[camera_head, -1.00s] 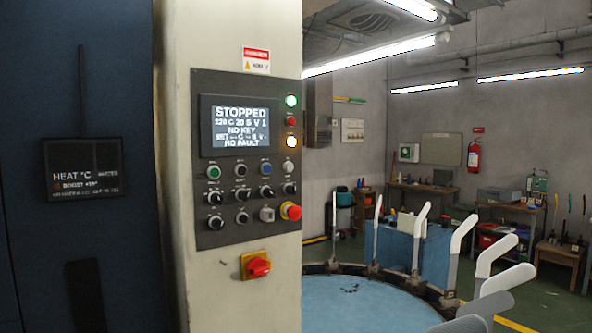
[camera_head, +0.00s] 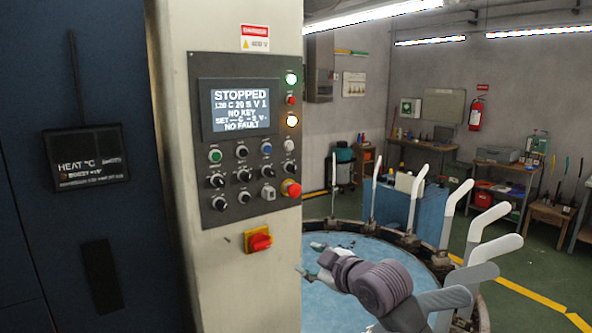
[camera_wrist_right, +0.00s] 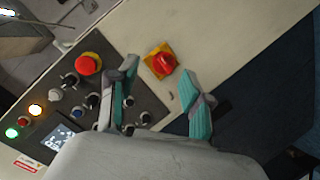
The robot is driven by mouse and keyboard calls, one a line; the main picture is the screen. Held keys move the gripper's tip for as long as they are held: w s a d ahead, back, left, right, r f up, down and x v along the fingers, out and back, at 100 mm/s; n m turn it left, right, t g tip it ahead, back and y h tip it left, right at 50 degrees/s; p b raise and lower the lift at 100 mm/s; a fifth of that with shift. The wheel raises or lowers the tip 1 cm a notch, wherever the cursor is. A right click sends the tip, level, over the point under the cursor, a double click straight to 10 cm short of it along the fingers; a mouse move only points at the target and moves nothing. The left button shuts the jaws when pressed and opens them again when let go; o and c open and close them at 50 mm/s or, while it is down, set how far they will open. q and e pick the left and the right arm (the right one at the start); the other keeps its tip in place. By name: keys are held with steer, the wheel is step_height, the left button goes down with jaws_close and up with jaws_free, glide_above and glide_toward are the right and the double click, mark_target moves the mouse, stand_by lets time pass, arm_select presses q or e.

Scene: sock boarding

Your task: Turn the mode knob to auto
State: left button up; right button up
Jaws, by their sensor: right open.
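The control panel (camera_head: 205,120) on the pale cabinet carries several small black knobs, among them a lower-left knob (camera_head: 219,203) and a knob above it (camera_head: 217,181). Their labels are too small to read, so I cannot tell which is the mode knob. The screen (camera_head: 240,107) reads "STOPPED", "NO KEY" and "NO FAULT". My right gripper (camera_head: 311,259) is open and empty, right of and below the panel, apart from it. In the right wrist view the gripper (camera_wrist_right: 158,72) has its fingers spread, one finger hiding part of the panel (camera_wrist_right: 152,105). My left gripper is not in view.
A red emergency button (camera_head: 291,188) sits at the panel's lower right. A red rotary switch (camera_head: 259,240) on a yellow plate is below the panel. A round blue table (camera_head: 345,240) with upright white-tipped posts stands right of the cabinet. A heat display (camera_head: 88,157) is at left.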

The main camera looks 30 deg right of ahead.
mark_target(295, 170)
steer(key=w+d+r+n+t, duration=0.1)
steer(key=d+r+t, duration=0.15)
steer(key=r, duration=0.55)
steer(key=w+d+r+t, duration=0.1)
steer(key=d+r, duration=0.2)
steer(key=r, duration=0.5)
steer(key=w+p, duration=0.2)
steer(key=w, duration=0.2)
steer(key=w+a+p, duration=0.1)
steer(key=w+p, duration=0.1)
steer(key=w, duration=0.2)
steer(key=w+p, duration=0.2)
steer(key=w, duration=0.2)
steer(key=shift+w+a, duration=0.2)
steer(key=shift+a, duration=0.05)
steer(key=shift+w+f+p, duration=0.25)
steer(key=shift+w+p, duration=0.15)
steer(key=shift+w, duration=0.35)
jaws_close()
